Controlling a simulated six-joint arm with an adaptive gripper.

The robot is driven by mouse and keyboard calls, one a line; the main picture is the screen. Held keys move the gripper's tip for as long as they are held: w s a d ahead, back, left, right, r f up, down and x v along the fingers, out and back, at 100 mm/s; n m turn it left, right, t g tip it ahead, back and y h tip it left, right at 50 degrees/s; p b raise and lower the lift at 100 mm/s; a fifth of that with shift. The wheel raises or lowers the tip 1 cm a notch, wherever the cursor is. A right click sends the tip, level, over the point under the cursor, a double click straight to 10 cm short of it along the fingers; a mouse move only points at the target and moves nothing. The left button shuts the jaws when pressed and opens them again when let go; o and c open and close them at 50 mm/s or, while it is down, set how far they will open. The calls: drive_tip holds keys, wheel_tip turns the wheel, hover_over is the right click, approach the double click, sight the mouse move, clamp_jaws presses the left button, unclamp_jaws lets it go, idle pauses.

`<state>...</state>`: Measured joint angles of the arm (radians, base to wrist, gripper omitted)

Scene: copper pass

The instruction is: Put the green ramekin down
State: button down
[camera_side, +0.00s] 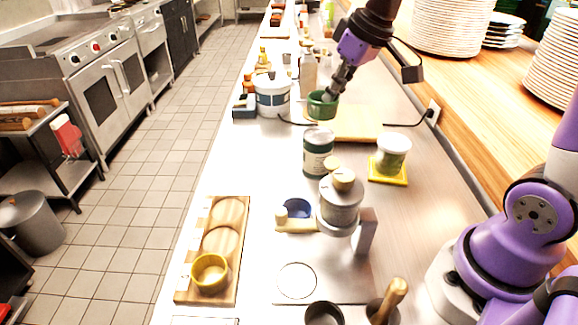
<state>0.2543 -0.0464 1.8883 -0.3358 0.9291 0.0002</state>
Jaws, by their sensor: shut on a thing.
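The green ramekin (321,105) is in the upper middle of the side view, above or at the far edge of a pale yellow board (352,124). My gripper (330,96) comes down from the upper right and is shut on the ramekin's rim. I cannot tell whether the ramekin's base touches anything below. A yellow ramekin (210,272) stands on the near end of a wooden board (238,213) with round recesses, at the lower left of the counter. The other recesses on that board look empty.
A white tub (272,95) stands left of the ramekin. Nearer are a dark green-and-white can (318,150), a white tub with green contents (392,152) on a yellow mat (388,177), and a metal grinder-like device (341,205). Plate stacks (452,25) stand on the right shelf.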

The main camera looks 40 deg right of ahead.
drive_tip(key=w+a+f+m+h, duration=0.2)
drive_tip(key=w+a+f+m, duration=0.3)
drive_tip(key=w+a, duration=0.55)
drive_tip(key=shift+n, duration=0.4)
drive_tip(key=w+d+f, duration=0.1)
drive_tip(key=d+f, duration=0.1)
drive_tip(key=d, duration=0.1)
drive_tip(key=w+d+f, duration=0.2)
drive_tip(key=d+f, duration=0.1)
drive_tip(key=w+d+f, duration=0.1)
drive_tip(key=d+f, duration=0.2)
drive_tip(key=shift+w+d, duration=0.2)
drive_tip(key=shift+w, duration=0.2)
drive_tip(key=shift+d+f, duration=0.15)
drive_tip(key=shift+d, duration=0.05)
drive_tip(key=shift+f, duration=1.95)
drive_tip(key=shift+f, duration=0.15)
drive_tip(key=c, duration=1)
unclamp_jaws()
drive_tip(key=shift+c, duration=0.2)
